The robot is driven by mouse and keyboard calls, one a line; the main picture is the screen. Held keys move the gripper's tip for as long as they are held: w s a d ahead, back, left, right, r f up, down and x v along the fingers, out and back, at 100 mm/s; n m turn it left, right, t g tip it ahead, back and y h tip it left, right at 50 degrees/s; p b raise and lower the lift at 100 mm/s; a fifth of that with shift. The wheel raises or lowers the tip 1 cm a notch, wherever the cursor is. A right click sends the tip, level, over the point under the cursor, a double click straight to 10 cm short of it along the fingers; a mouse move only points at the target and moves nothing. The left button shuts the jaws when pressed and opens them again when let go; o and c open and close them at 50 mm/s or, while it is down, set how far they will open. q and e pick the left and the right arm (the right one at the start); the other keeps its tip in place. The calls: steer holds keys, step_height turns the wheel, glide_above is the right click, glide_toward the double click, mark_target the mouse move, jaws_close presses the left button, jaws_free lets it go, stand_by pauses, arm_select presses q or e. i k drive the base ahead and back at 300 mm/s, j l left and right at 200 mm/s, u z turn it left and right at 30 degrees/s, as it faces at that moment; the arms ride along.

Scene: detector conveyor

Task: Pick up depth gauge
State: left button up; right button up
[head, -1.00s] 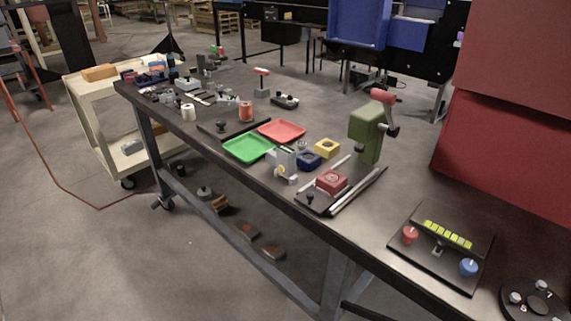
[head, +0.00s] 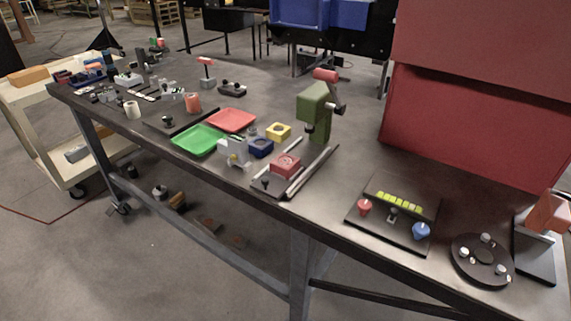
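No object is clearly recognisable as the depth gauge at this distance. A small grey device (head: 236,153) with a pale round part stands at the table's front edge, beside the green tray (head: 197,140); it may be the gauge, but I cannot tell. Several small grey and black tools (head: 107,95) lie at the far left end of the table, too small to make out. Neither of my grippers is in view.
The long dark table (head: 350,160) carries a red tray (head: 232,120), a green press (head: 314,108), a red block (head: 286,165), a switch panel (head: 393,216) and a round black plate (head: 482,262). A cream cart (head: 30,110) stands left. A red cabinet (head: 470,120) stands behind the right side.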

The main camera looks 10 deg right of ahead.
mark_target(237, 144)
steer(key=i+j+z, duration=0.15)
steer(key=j, duration=0.25)
steer(key=i+j+z, duration=0.2)
steer(key=j, duration=0.25)
steer(key=j+z, duration=0.15)
steer(key=j, duration=0.25)
